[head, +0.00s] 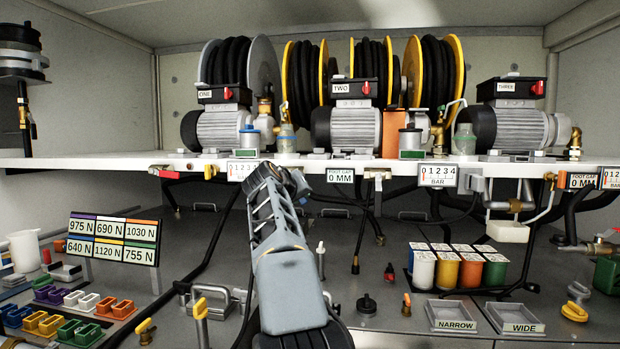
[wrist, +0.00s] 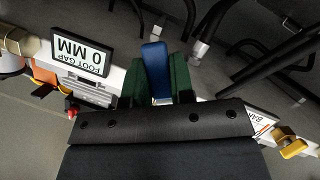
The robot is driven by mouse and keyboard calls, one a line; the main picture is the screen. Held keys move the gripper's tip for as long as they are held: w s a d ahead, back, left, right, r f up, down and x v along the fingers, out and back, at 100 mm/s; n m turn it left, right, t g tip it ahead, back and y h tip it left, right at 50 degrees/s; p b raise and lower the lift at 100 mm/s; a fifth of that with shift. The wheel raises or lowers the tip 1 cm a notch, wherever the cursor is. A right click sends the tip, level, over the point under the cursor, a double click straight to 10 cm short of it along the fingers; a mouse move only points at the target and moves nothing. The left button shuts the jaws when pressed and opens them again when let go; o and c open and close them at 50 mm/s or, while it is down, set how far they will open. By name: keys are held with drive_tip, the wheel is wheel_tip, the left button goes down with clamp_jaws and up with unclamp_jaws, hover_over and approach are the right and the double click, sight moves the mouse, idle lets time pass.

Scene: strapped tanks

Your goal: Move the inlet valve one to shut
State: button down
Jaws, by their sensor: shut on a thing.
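A blue lever (wrist: 155,62) stands between the two dark green fingers of my gripper (wrist: 157,88) in the wrist view. The fingers touch it on both sides. Its base and pivot are hidden behind the fingers and the dark gripper body, so I cannot read which way it is set. In the head view my gripper (head: 290,182) is at the white shelf's front edge, below pump ONE (head: 220,122). It is between a bar gauge and a foot gap display, and my arm covers the lever there. No valve label is visible.
The foot gap display (head: 340,176) is close right of my gripper, the bar gauge (head: 240,171) close left. A red-handled valve (head: 165,173) is further left. Black hoses (head: 222,235) hang below the shelf (head: 100,161). Labelled trays (head: 455,316) lie on the lower deck.

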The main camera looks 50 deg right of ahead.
drive_tip(key=shift+w+a+f+m+t+y+b, duration=0.3)
drive_tip(key=shift+w+m+t+y, duration=0.15)
drive_tip(key=shift+m, duration=0.55)
drive_tip(key=shift+w, duration=0.1)
drive_tip(key=shift+w+a+m+t+y+b, duration=0.35)
drive_tip(key=shift+w+m+t, duration=0.2)
drive_tip(key=shift+m, duration=0.55)
drive_tip(key=c, duration=0.9)
unclamp_jaws()
drive_tip(key=shift+f, duration=0.1)
drive_tip(key=shift+a, duration=0.1)
drive_tip(key=b+v, duration=0.1)
drive_tip(key=v, duration=0.7)
drive_tip(key=shift+b, duration=0.35)
drive_tip(key=shift+o, duration=0.3)
